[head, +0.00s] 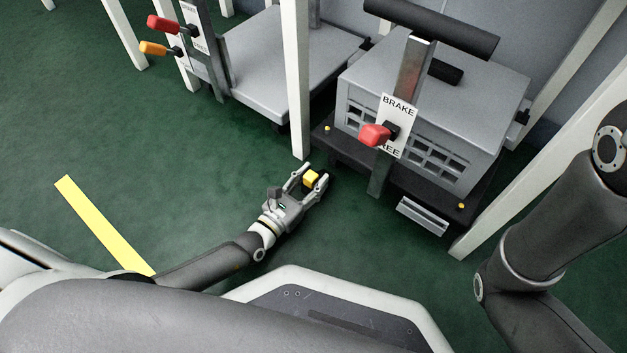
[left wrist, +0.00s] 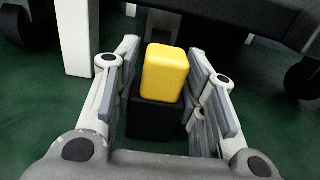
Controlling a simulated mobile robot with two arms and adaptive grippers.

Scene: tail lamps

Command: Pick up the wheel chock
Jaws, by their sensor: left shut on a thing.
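The wheel chock (head: 316,180) is a small block with a yellow top and a black lower part. It also shows in the left wrist view (left wrist: 165,75), standing upright between the finger pads. My left gripper (head: 312,175) is shut on the chock, with one finger on each side of it. It is low over the green floor, just in front of the cart with the grey box. The chock's underside is hidden, so I cannot tell whether it touches the floor. My right gripper is out of view; only my right arm shows at the right edge.
A cart with a grey vented box (head: 440,110) and a red-knobbed brake lever (head: 376,134) stands beyond the gripper. A white post (head: 297,80) rises just behind it. Another cart (head: 270,75) stands further left. A yellow floor stripe (head: 100,222) lies on open green floor at left.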

